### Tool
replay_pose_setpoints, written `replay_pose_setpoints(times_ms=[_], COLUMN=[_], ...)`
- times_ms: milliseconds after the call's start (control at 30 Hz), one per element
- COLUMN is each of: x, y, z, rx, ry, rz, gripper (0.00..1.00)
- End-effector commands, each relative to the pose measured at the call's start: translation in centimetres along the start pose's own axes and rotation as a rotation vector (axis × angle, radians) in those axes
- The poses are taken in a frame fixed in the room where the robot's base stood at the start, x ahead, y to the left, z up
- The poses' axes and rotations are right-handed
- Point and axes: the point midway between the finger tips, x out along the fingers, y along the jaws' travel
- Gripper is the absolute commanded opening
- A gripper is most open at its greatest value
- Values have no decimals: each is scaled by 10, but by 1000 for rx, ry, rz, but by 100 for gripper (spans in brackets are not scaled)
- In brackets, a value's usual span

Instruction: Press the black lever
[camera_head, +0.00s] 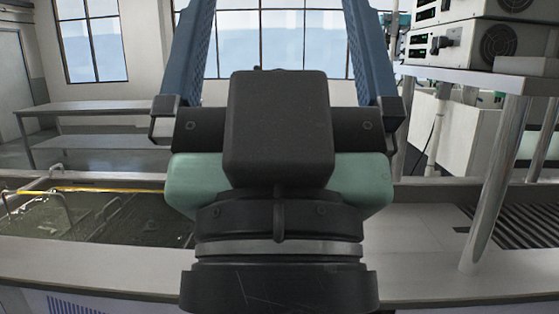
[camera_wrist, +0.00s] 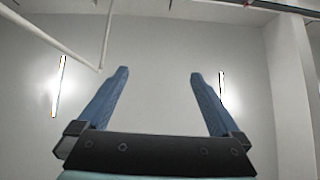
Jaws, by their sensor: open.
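My gripper (camera_wrist: 158,73) is open and empty, with its two blue fingers spread and pointing up in the wrist view. In the head view, my gripper (camera_head: 278,20) fills the middle and its fingertips run past the top edge. A small black part (camera_head: 440,44) sticks out from the front of a white instrument box at the upper right of the head view. It may be the black lever, but it is too small to be sure. It is to the right of my gripper and apart from it. The wrist view shows no lever, only wall and ceiling.
A tank of murky liquid (camera_head: 120,218) with metal handles lies at the left. White instrument boxes (camera_head: 470,45) sit on a shelf (camera_head: 480,76) at the right, held by metal posts (camera_head: 492,190). A grey table (camera_head: 90,107) stands behind. A bare worktop (camera_head: 420,245) lies right of my arm.

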Motion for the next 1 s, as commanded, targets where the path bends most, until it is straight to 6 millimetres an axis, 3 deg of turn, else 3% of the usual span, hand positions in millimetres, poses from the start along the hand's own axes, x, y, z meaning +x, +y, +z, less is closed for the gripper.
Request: replay_pose_setpoints(times_ms=[33, 300, 500, 800, 1000], x=[24, 75, 88, 87, 84], y=[0, 0, 0, 0, 0], z=[-23, -71, -83, -82, -77], rx=[0, 1, 1, 1, 1], ry=[0, 0, 0, 0, -6], rz=[0, -1, -1, -1, -1], gripper=[100, 100, 100, 100, 64])
